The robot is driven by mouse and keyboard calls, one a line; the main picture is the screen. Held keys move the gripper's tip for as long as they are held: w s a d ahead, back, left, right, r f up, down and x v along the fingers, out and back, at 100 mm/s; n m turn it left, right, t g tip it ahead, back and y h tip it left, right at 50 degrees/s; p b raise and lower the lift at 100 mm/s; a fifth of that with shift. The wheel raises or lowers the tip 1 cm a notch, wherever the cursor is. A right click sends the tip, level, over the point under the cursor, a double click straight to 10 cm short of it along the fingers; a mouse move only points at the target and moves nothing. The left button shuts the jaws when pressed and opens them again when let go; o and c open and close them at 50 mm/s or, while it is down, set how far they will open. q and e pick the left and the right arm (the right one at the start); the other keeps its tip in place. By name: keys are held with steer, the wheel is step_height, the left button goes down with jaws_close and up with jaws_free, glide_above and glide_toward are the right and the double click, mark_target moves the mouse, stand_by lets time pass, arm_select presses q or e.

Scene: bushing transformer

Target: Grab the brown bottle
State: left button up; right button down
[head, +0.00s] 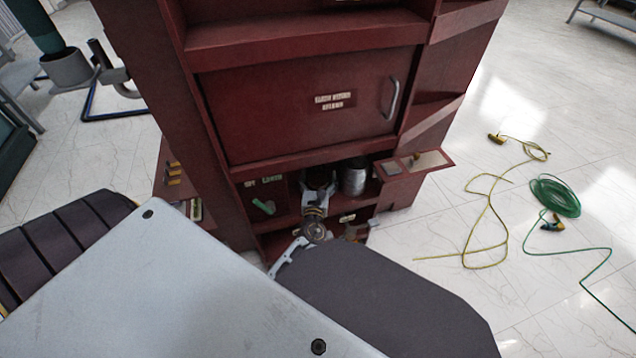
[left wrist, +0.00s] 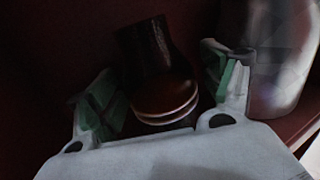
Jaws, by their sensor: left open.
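The brown bottle (head: 318,176) stands in a low open shelf of the dark red cabinet; its lower part is hidden behind my gripper in the head view. In the left wrist view the bottle (left wrist: 152,52) is very dark, with a rounded shoulder and pale rings near the wrist. My left gripper (head: 317,197) reaches into the shelf. In the left wrist view its green-padded fingers (left wrist: 163,90) are open, one on each side of the bottle. I cannot tell whether either finger touches it. My right gripper is not in view.
A silver can (head: 354,179) stands just right of the bottle, close to the right finger in the wrist view (left wrist: 282,60). The cabinet (head: 290,110) closes in above and beside the shelf. A green-handled item (head: 264,207) is at left. Yellow and green cords (head: 553,198) lie on the floor.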

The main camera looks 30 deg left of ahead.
arm_select(q)
steer(key=c, duration=1.2)
steer(key=shift+c, duration=0.2)
